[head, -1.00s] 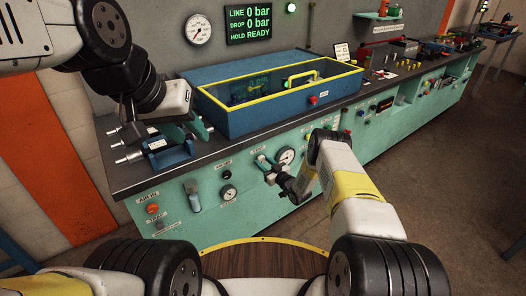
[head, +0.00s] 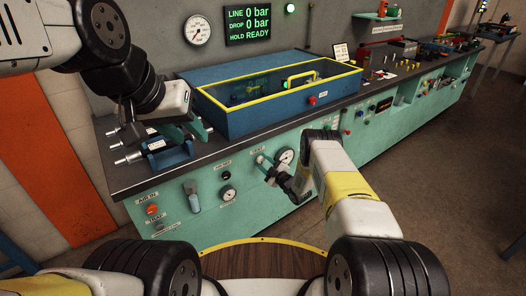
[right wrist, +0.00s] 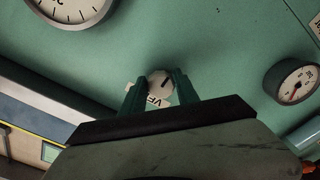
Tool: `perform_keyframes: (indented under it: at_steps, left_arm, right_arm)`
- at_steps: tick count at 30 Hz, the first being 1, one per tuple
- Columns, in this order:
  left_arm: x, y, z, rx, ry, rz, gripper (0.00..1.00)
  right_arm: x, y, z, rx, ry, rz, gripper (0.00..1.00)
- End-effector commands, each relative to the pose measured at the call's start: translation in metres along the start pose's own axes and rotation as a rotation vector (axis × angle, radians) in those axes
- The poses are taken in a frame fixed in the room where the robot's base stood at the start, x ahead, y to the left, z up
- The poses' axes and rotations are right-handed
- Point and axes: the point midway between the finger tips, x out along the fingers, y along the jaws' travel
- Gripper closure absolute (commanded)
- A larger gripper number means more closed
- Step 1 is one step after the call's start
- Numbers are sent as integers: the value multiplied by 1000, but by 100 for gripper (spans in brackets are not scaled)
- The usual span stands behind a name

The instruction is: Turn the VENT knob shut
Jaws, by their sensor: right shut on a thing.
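The VENT knob (right wrist: 160,83) is a small pale round knob with a dark mark, on the teal front panel of the bench. My right gripper (right wrist: 158,88) is shut on it, with one finger on each side. A white label, partly covered by the fingers, sits beside the knob. In the head view my right gripper (head: 264,165) reaches the panel just below the VENT label (head: 258,150) and mostly hides the knob. My left gripper (head: 203,130) hangs over the bench top near a blue fixture; its finger gap is not clear.
A pressure gauge (head: 285,156) sits right of the knob and another gauge (head: 228,192) lower left. The blue fixture (head: 168,154) and a yellow-rimmed blue box (head: 275,105) stand on the bench. The display (head: 248,24) reads LINE 0 bar, DROP 0 bar, HOLD READY.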

Motion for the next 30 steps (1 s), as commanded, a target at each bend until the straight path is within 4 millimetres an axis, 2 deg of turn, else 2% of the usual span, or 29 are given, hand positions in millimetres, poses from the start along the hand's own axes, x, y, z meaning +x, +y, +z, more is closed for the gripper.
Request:
perform_keyframes:
  at_steps: [15, 16, 18, 19, 30]
  left_arm:
    - [0, 0, 0, 0, 0, 0, 64]
    - [0, 0, 0, 0, 0, 0, 64]
    - [0, 0, 0, 0, 0, 0, 64]
    - [0, 0, 0, 0, 0, 0, 64]
    - [0, 0, 0, 0, 0, 0, 64]
  right_arm:
    - [-1, -1, 0, -17, -1, -2, 100]
    - [-1, -1, 0, -17, -1, -2, 57]
    - [-1, -1, 0, -17, -1, -2, 44]
    - [-1, -1, 0, -16, -1, -2, 41]
    - [-5, 0, 1, -15, -1, -1, 41]
